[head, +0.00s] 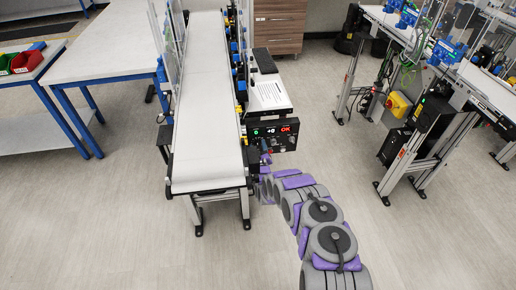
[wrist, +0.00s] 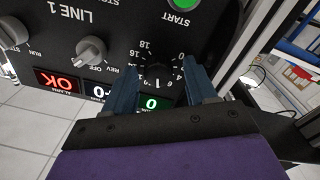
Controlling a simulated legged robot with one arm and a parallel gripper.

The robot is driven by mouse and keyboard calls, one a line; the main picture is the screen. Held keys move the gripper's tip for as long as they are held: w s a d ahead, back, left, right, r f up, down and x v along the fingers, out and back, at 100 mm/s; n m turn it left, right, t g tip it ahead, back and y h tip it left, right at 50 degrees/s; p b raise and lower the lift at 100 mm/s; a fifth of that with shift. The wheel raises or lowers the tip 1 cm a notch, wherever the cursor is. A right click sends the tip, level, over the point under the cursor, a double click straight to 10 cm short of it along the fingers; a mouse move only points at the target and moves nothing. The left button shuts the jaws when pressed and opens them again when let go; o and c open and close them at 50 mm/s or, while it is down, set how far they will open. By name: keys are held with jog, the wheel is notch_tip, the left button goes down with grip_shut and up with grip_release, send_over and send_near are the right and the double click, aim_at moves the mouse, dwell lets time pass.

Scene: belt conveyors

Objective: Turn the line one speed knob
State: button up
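The black line 1 control panel (wrist: 60,62) shows upside down in the wrist view. Its speed knob (wrist: 163,78) is dark, with a ring of white numbers around it. My gripper (wrist: 158,68) has its two blue fingers apart, one on each side of the knob. Whether the fingers touch it is hard to tell, and the gripper body hides part of the dial. A green display (wrist: 152,103) reading 0 sits beside the knob. In the head view, my gripper (head: 264,158) is at the lower left front of the panel (head: 287,141).
A grey REV/OFF selector knob (wrist: 91,50), a RUN/STOP knob (wrist: 13,33) and a green START button (wrist: 183,4) are on the same panel. A red display (wrist: 57,81) reads OK. The white conveyor belt (head: 207,120) runs left of the panel.

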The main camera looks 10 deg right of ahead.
jog(key=shift+s, duration=0.15)
jog(key=s+p, duration=0.3)
jog(key=s, duration=1.4)
jog(key=shift+a+f+p, duration=0.3)
jog(key=shift+a+p, duration=0.05)
jog(key=shift+p, duration=0.05)
jog(key=shift+s, duration=0.1)
